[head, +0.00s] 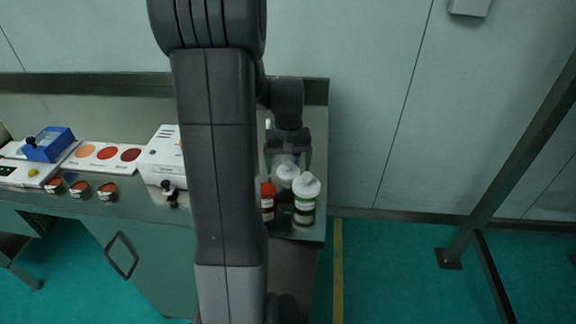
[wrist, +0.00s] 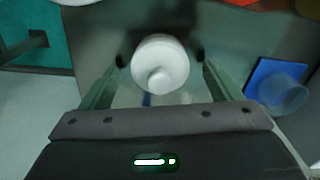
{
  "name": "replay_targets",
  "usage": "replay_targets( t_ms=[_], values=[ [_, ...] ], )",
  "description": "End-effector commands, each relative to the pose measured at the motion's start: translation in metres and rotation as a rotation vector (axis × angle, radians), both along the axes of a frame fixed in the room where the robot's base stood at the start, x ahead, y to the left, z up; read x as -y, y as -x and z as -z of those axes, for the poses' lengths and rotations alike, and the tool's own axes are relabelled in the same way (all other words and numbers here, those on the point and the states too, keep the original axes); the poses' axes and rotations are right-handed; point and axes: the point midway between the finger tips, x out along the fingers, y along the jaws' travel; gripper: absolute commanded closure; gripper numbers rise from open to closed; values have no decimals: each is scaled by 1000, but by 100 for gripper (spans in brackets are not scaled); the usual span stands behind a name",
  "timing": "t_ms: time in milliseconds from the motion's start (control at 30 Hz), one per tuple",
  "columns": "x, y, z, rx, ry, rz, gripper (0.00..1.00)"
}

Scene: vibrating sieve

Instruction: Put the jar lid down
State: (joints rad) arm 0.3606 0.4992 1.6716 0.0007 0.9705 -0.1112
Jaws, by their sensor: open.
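The white round jar lid (wrist: 160,64) with a small knob lies between my gripper's fingertips in the wrist view. It also shows in the head view (head: 287,171), below my gripper and behind a white-topped jar. My gripper (wrist: 160,58) is open, with one dark fingertip on each side of the lid and small gaps between. The lid appears to rest on the grey bench top (wrist: 95,45), though its underside is hidden. My arm hides part of the bench in the head view.
A white-topped jar (head: 305,198) and a red-topped jar (head: 267,199) stand close in front of the lid. A clear cup (wrist: 286,96) stands by a blue square (wrist: 268,77). The bench's right edge is near. A white device (head: 160,155) stands left of my arm.

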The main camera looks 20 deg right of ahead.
Motion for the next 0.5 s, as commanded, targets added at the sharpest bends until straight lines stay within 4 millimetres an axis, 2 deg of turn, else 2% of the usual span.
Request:
replay_targets(
  t_ms=[300, 500],
  values=[
    [0, -1, -67, 6, 2, 0, 16],
    [0, -1, -101, 4, 1, 0, 16]
  ],
)
